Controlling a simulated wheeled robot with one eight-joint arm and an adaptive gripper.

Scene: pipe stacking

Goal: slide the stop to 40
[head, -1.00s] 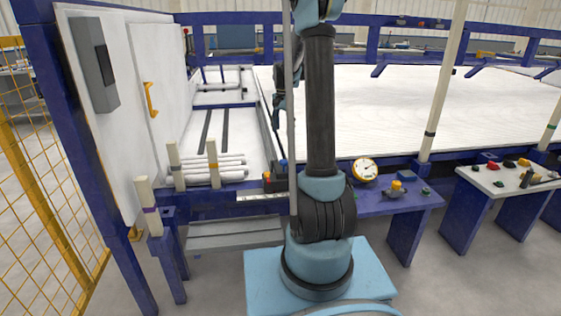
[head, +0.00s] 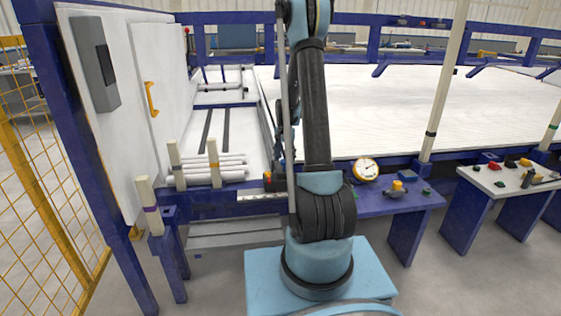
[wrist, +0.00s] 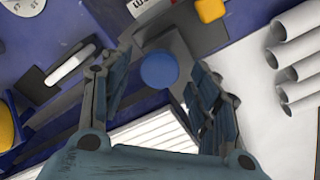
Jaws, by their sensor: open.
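The stop is a dark block (head: 274,186) at the right end of a pale ruler strip (head: 258,196) on the blue front rail in the head view. In the wrist view, a round blue knob (wrist: 158,70) sits on a grey block, with a yellow button (wrist: 210,10) and a white printed label beside it. My gripper (wrist: 157,64) is open above the blue knob, with one finger on each side of it. I cannot tell whether the fingers touch it. In the head view my arm partly hides the gripper. The ruler's numbers are too small to read.
White pipes (head: 212,168) lie on the rack left of the stop, between upright posts. A round gauge (head: 365,170) and a yellow-topped device (head: 397,188) stand on the blue bench to the right. A grey stepped tray (head: 235,236) is below the rail.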

